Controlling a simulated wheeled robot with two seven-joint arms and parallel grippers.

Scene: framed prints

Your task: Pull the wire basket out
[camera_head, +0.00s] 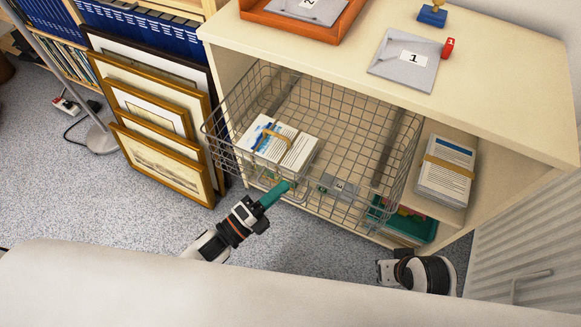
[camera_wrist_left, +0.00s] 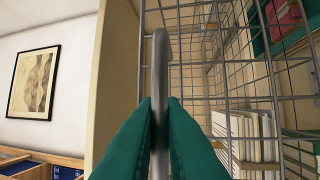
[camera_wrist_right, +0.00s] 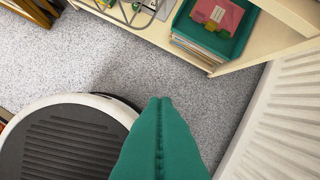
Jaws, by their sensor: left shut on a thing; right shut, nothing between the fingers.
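The wire basket (camera_head: 345,127) is a grey mesh tray that sits in the open compartment of the cream cabinet, with its front part sticking out. It holds banded paper stacks (camera_head: 279,143). My left gripper (camera_head: 283,189) is at the basket's front. In the left wrist view its green fingers (camera_wrist_left: 160,120) are shut on the grey bar handle (camera_wrist_left: 160,60) of the basket. My right gripper is low at the lower right in the head view, its fingers hidden there. In the right wrist view its green fingers (camera_wrist_right: 160,105) are shut and empty above the carpet.
The cabinet top (camera_head: 330,60) bears an orange tray (camera_head: 262,18), a grey envelope (camera_head: 405,60) and a blue stamp (camera_head: 433,15). Framed prints (camera_head: 155,125) lean left of the cabinet. A green tray (camera_head: 418,229) sits low right. A radiator (camera_head: 530,240) stands at the right. Carpet in front is clear.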

